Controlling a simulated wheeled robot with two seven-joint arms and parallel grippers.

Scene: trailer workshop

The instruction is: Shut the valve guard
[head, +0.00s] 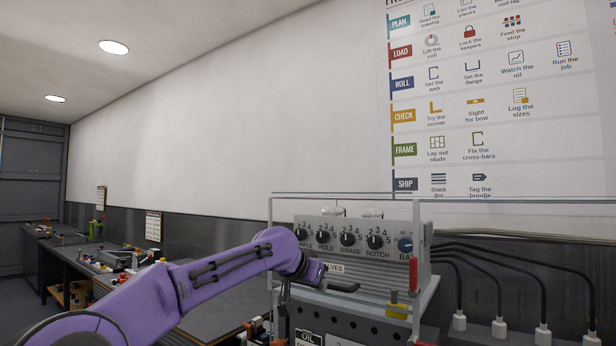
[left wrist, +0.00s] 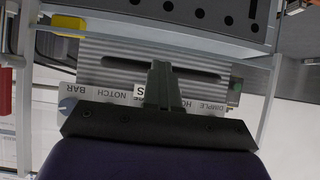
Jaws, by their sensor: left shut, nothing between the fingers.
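The grey valve block (head: 352,238) stands ahead with a row of black knobs and a blue one at its right, labelled HOLE, SWAGE, NOTCH and BAR. A clear-edged guard frame (head: 271,225) stands around it; its panels are see-through, so I cannot tell how far it is open. My left gripper (head: 312,272) is in front of the block's lower left, beside the VALVES label. In the left wrist view its fingers (left wrist: 161,78) are together and empty, over the ribbed block face (left wrist: 205,70), which appears upside down. Whether they touch anything is unclear. My right gripper is out of view.
A yellow tag (head: 397,311) and red piece (head: 413,272) are at the block's right. Black cables (head: 500,260) run to white plugs farther right. A cluttered workbench (head: 110,262) runs along the left wall. A perforated dark panel (head: 350,325) is below the block.

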